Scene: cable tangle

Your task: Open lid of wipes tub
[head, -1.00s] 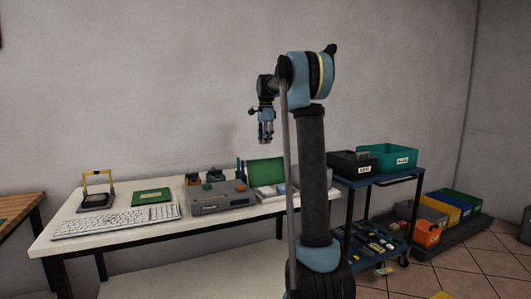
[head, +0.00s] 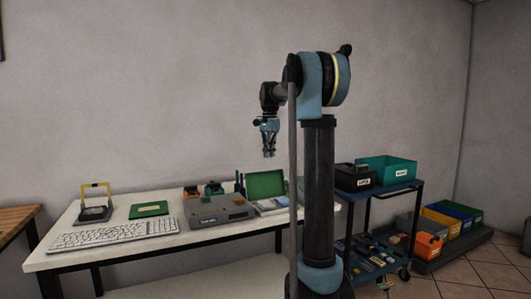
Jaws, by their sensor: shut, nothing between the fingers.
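I cannot pick out a wipes tub with certainty. A pale, low box with a green raised lid (head: 266,185) sits at the right end of the white table; its front corner is partly hidden by my arm, and I cannot tell if it is the tub. My gripper (head: 269,155) hangs in the air above and behind the table's right part, pointing down. It is shut and empty, apart from everything.
The white table (head: 190,241) holds a keyboard (head: 115,234), a green board (head: 149,209), a yellow-framed device (head: 96,205) and a grey box (head: 218,212). Right of my arm stands a blue cart (head: 390,188) with a black bin (head: 355,177) and a teal bin (head: 387,171). Coloured bins (head: 453,216) stand beyond.

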